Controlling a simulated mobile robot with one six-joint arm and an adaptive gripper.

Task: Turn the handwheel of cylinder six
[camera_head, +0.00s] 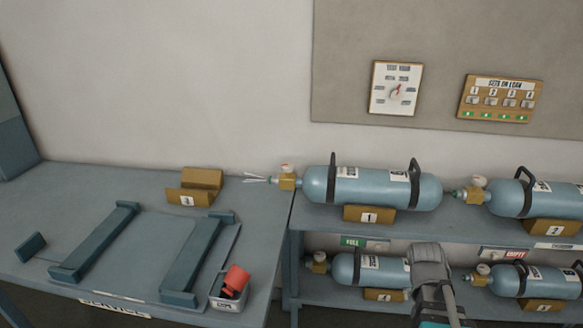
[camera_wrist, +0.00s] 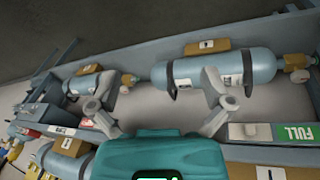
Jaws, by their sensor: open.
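I cannot read a number six on any cylinder, so I cannot tell which is cylinder six. On the lower shelf, one blue-grey cylinder (camera_head: 345,269) sits in a cradle that seems marked 4. Another (camera_head: 508,281) lies to its right; its cradle number is too small to read surely. Their valve ends point left, with pale handwheels. My gripper (camera_head: 430,262) is in front of the lower shelf, between these cylinders. In the wrist view my gripper (camera_wrist: 166,90) has its fingers spread and empty. A lower cylinder (camera_wrist: 215,68) lies beyond the fingers, its valve (camera_wrist: 290,61) at right.
Cylinder 1 (camera_head: 370,190) and cylinder 2 (camera_head: 522,198) lie on the upper shelf. The bench at left holds an empty cradle marked 3 (camera_head: 194,187), a rack of teal bars (camera_head: 95,243) and a small box (camera_head: 228,299) with a red item. A gauge card (camera_head: 396,88) hangs above.

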